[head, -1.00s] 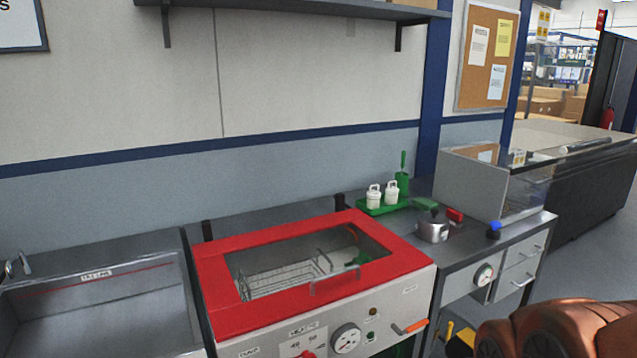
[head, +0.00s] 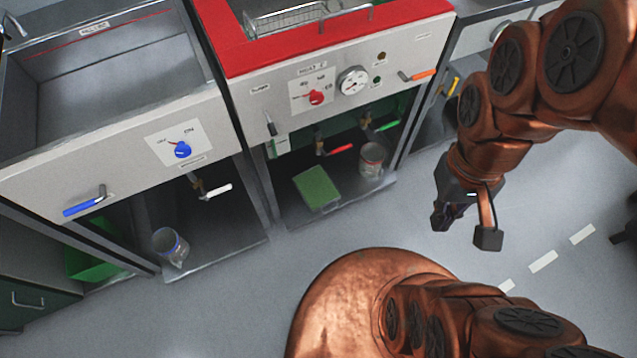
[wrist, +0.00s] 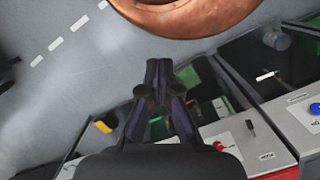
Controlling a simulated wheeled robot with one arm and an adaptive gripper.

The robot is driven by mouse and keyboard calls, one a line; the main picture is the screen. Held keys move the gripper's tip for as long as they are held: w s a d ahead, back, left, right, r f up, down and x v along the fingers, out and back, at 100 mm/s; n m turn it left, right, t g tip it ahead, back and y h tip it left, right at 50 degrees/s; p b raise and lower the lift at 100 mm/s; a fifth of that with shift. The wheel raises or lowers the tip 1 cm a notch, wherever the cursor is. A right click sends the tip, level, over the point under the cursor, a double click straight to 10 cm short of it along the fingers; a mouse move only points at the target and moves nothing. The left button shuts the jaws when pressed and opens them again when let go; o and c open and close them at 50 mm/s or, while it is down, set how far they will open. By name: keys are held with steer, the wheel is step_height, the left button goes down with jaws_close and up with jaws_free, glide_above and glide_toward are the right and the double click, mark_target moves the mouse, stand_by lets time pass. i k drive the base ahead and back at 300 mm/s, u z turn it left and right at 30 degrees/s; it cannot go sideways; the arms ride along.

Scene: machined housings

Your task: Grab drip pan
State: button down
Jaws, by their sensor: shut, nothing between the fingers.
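A flat green pan-like piece (head: 317,187) with a pale front edge lies on the lower shelf under the red-topped unit; it looks like the drip pan, though I cannot be sure. My gripper (head: 442,216) hangs over the floor to the right of that open bay, clear of the pan. In the wrist view my gripper (wrist: 159,75) has its dark fingers together and holds nothing. Some green shows behind the fingers there, but I cannot tell which object it is.
A clear beaker (head: 170,247) stands in the left bay. An orange handle (head: 419,76) sticks out from the panel.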

mark_target(317, 190)
steer(key=z, duration=1.7)
steer(key=k, duration=0.95)
steer(key=u, duration=2.65)
